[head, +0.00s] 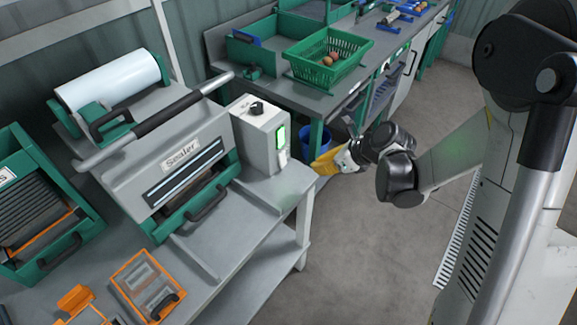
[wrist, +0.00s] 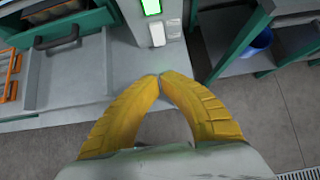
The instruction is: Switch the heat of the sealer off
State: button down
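The sealer (head: 180,160) is a grey machine with a name plate, a long lever and a green base, on the bench at the left. Its grey control box (head: 258,142) stands at its right end, with a black knob (head: 256,108) on top. A lit green panel (head: 281,138) is on the box's face, with a white switch (head: 282,158) below it. In the wrist view the green panel (wrist: 151,6) and the white switch (wrist: 157,35) show beyond the fingertips. My gripper (head: 316,166) has yellow fingers whose tips (wrist: 160,76) meet, with nothing between them. It is in front of the box, apart from the switch.
A white film roll (head: 108,84) sits behind the sealer. An orange-framed tray (head: 146,285) lies at the bench front. A second bench holds a green basket (head: 328,58) with a few round items. A blue bin (head: 316,138) stands beneath it. The floor at the right is clear.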

aim_at(284, 166)
jog(key=shift+f, duration=0.1)
jog(key=b+x, duration=0.3)
jog(key=x, duration=0.7)
jog(key=shift+w+a+f+b, duration=0.15)
jog(key=shift+a+f+b, duration=0.05)
jog(key=shift+f+b, duration=0.1)
jog(key=shift+w+a+b, duration=0.3)
jog(key=shift+w+a, duration=0.4)
jog(key=shift+a, duration=0.2)
jog(key=shift+w+a, duration=0.35)
jog(key=shift+a, duration=0.15)
jog(key=shift+b+x, duration=0.85)
jog(key=shift+b, duration=0.2)
jog(key=shift+d+r+p, duration=0.1)
jog(key=shift+r+p, duration=0.2)
jog(key=shift+r, duration=0.1)
